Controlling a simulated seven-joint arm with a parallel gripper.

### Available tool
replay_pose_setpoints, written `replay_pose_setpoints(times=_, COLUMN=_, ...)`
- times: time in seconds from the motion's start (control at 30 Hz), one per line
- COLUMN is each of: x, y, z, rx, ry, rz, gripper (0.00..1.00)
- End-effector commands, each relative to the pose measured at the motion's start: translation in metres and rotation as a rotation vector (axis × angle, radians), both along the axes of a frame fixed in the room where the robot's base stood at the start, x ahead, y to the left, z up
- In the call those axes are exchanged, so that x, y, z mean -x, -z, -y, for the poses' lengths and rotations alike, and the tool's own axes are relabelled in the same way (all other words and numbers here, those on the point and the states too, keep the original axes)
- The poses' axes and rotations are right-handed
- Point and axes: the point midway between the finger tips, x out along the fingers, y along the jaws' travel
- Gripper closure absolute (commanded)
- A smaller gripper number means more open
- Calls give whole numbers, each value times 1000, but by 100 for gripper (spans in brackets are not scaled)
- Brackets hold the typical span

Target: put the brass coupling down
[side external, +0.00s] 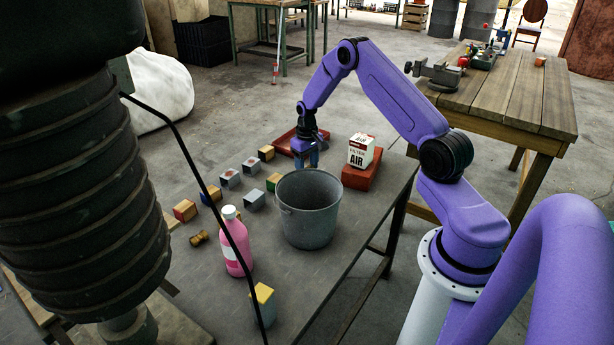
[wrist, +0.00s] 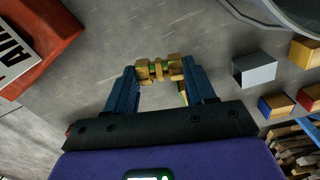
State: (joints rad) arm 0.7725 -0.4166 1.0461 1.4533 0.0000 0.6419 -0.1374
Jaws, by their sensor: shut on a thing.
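My gripper (side external: 308,160) points down over the far part of the grey table (side external: 300,290), between the red tray (side external: 284,146) and the bucket. In the wrist view its blue fingers (wrist: 162,78) are shut on the brass coupling (wrist: 160,70), a short ribbed brass piece with a green band, lying crosswise between the fingertips. The side view does not show the coupling in the fingers clearly. How far it is above the table I cannot tell. Another brass-coloured fitting (side external: 199,238) lies on the table at the left, away from my gripper.
A grey metal bucket (side external: 309,215) stands close in front of my gripper. A white air filter box (side external: 361,151) sits on a red block (side external: 363,173) to the right. Several small blocks (side external: 254,200) stand to the left. A pink bottle (side external: 236,245) stands left of the bucket.

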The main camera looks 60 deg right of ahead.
Motion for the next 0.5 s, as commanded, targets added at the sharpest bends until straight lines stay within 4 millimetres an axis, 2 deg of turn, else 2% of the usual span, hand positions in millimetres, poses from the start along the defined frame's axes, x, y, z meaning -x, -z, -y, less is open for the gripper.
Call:
replay_pose_setpoints(times=0.23, x=-1, y=-37, z=0, rx=2, ry=1, rz=5, gripper=77)
replay_pose_setpoints(times=0.5, x=-1, y=-105, z=0, rx=2, ry=1, rz=6, gripper=77)
